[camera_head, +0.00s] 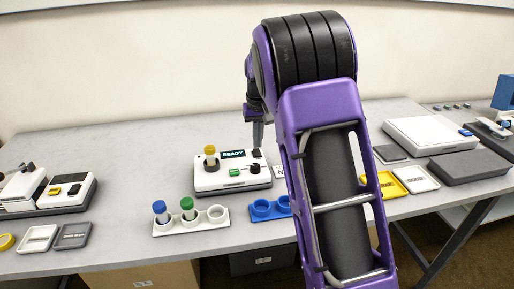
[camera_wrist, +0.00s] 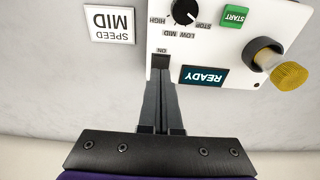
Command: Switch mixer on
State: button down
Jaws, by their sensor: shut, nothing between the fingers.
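The mixer (camera_head: 212,182) is a white box on the table in the head view, with its white panel (camera_wrist: 213,48) upside down in the wrist view. Its display (camera_wrist: 204,76) is lit and reads READY. A green START button (camera_wrist: 235,16), a black speed knob (camera_wrist: 184,11) and a yellow-capped tube (camera_wrist: 288,75) are on it. A small black switch (camera_wrist: 161,60) marked ON sits at the panel's edge. My gripper (camera_wrist: 162,76) is shut and empty, its tips at or just over the switch; contact cannot be told. In the head view my gripper (camera_head: 257,145) points down at the mixer.
A SPEED MID card (camera_wrist: 112,22) lies beside the mixer. A white rack (camera_head: 190,223) with blue- and green-capped tubes and a blue holder (camera_head: 262,210) stand in front. Other devices (camera_head: 66,190) are at the left; trays and a white box (camera_head: 430,133) at the right.

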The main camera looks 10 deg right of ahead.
aim_at(257, 155)
notch_tip(257, 155, up, 5)
jog(key=p, duration=0.3)
jog(key=shift+f, duration=0.15)
